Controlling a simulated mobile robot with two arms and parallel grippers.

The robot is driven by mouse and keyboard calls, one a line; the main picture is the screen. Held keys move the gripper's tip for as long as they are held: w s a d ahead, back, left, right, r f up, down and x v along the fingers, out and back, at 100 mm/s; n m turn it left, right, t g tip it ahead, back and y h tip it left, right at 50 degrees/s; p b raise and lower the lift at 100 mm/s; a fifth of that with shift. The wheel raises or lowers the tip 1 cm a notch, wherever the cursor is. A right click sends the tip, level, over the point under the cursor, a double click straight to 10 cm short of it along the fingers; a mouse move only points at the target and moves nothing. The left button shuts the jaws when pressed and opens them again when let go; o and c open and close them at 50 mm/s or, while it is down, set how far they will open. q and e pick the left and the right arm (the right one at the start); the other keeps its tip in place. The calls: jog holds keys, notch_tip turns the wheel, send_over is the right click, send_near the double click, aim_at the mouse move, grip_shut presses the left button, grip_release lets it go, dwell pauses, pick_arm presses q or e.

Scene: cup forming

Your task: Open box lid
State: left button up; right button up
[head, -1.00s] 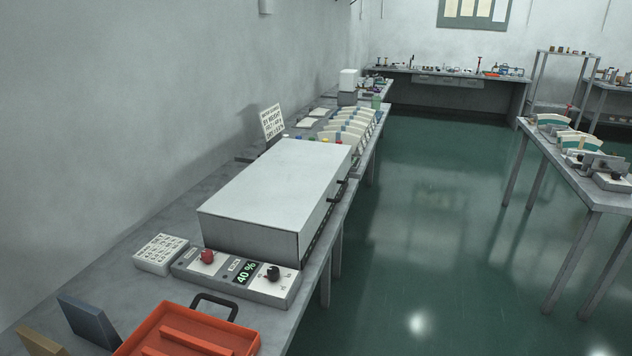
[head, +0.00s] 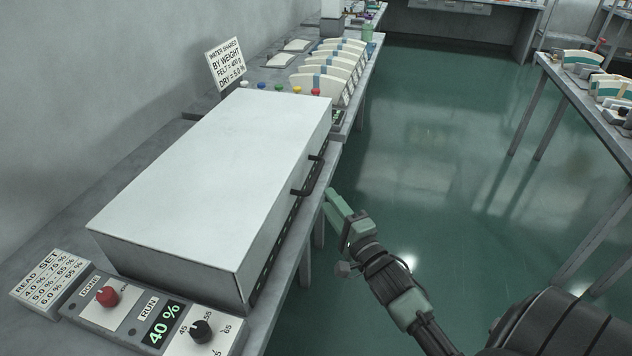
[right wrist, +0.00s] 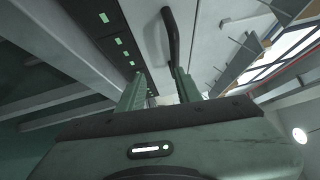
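The large white box (head: 215,170) stands on the bench with its lid down flat. A dark bar handle (head: 314,178) is on its right front side. My right gripper (head: 333,203) is just right of the handle in the head view, over the floor beside the bench edge. In the right wrist view its two green fingers (right wrist: 158,82) are apart, with nothing between them. The dark handle (right wrist: 172,38) lies beyond the fingertips, in line with the right finger; I cannot tell the exact gap. My left gripper is not in view.
A control panel (head: 150,318) with a red button, a 40 % display and a black knob lies before the box. A sign (head: 225,65) and curved white pieces (head: 330,72) are behind it. Another table (head: 590,95) stands right; floor between is clear.

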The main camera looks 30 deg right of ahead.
aim_at(316, 174)
jog(key=shift+m, duration=0.3)
jog(key=w+r, duration=0.1)
jog(key=w, duration=0.1)
jog(key=w+r, duration=0.1)
jog(key=w, duration=0.2)
jog(key=w+r, duration=0.1)
jog(key=w, duration=0.1)
jog(key=shift+w+d+r+p, duration=0.1)
jog(key=shift+w+d+p, duration=0.2)
jog(key=shift+p, duration=0.05)
grip_shut()
dwell(0.8)
